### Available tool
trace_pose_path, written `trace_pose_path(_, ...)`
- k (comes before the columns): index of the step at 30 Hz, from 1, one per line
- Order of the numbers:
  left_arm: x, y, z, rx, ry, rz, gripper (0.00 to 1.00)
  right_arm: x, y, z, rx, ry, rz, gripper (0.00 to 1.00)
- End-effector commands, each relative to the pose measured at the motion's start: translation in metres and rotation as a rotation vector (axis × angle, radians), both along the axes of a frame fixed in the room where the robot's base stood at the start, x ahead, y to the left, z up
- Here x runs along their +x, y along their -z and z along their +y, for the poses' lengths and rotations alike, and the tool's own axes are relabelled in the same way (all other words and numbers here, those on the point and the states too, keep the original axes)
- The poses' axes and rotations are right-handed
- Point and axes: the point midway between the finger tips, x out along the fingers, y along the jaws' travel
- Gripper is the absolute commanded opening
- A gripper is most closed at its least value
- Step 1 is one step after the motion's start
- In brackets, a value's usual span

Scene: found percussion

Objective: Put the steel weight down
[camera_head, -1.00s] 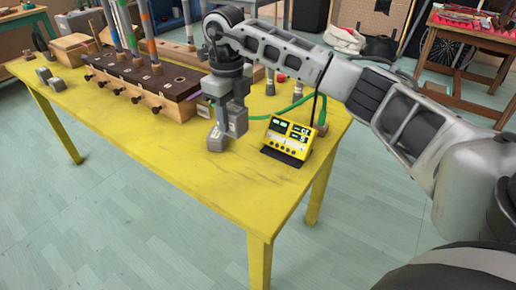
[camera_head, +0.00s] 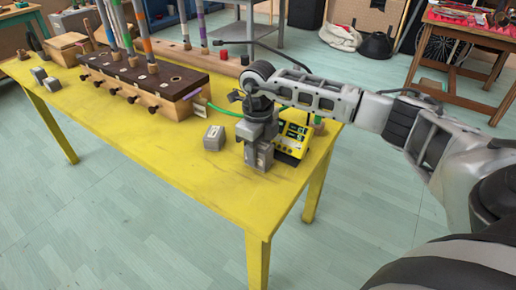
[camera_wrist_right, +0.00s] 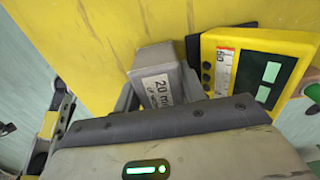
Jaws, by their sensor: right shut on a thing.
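The steel weight is a grey block with a white label reading "20" in the right wrist view (camera_wrist_right: 155,62). My right gripper (camera_head: 259,148) is shut on it, pointing down over the near right part of the yellow table (camera_head: 180,175). In the head view the held weight (camera_head: 264,158) is at the gripper's lower end, partly hidden by the fingers. I cannot tell whether its base touches the table. Another grey block (camera_head: 214,138) stands on the table to its left. My left gripper is not in view.
A yellow device with screens (camera_head: 292,142) sits close beside the gripper's right side. A dark-topped wooden rack (camera_head: 145,80) with upright tubes stands at the back left. Small grey blocks (camera_head: 52,84) lie at the far left. The table's front middle is clear.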

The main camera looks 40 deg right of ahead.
Motion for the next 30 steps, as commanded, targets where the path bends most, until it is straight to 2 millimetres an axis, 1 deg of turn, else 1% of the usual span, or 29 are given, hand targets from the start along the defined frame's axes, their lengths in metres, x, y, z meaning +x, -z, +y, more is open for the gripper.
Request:
trace_pose_path(3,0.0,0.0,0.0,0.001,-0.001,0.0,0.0,0.001,-0.002,0.0,0.001,0.0,-0.004,0.0)
trace_pose_path(7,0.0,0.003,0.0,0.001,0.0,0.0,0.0,0.001,0.001,0.0,0.001,0.0,-0.004,0.0)
trace_pose_path(8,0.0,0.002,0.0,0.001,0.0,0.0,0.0,0.0,0.002,0.0,0.0,0.0,-0.001,0.46)
trace_pose_path(9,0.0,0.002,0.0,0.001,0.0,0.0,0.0,0.0,0.002,0.0,0.0,0.0,-0.001,0.57)
trace_pose_path(10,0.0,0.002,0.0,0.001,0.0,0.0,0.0,0.0,0.002,0.0,0.0,0.0,-0.001,0.63)
trace_pose_path(17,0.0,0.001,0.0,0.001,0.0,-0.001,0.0,0.0,0.002,0.0,0.0,0.0,0.0,0.63)
trace_pose_path(20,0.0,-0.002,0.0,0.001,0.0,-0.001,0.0,0.001,-0.003,0.0,0.0,-0.001,-0.001,0.63)
trace_pose_path(21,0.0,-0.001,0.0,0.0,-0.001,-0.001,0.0,0.001,-0.005,0.0,0.0,-0.001,-0.003,0.63)
trace_pose_path(23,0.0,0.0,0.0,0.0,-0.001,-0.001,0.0,0.001,-0.012,0.0,0.0,-0.001,-0.005,0.63)
trace_pose_path(26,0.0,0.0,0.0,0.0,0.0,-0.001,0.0,0.002,-0.03,0.0,0.0,-0.001,-0.006,0.63)
trace_pose_path(30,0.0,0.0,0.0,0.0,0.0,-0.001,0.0,0.002,-0.062,0.0,0.0,-0.001,-0.006,0.63)
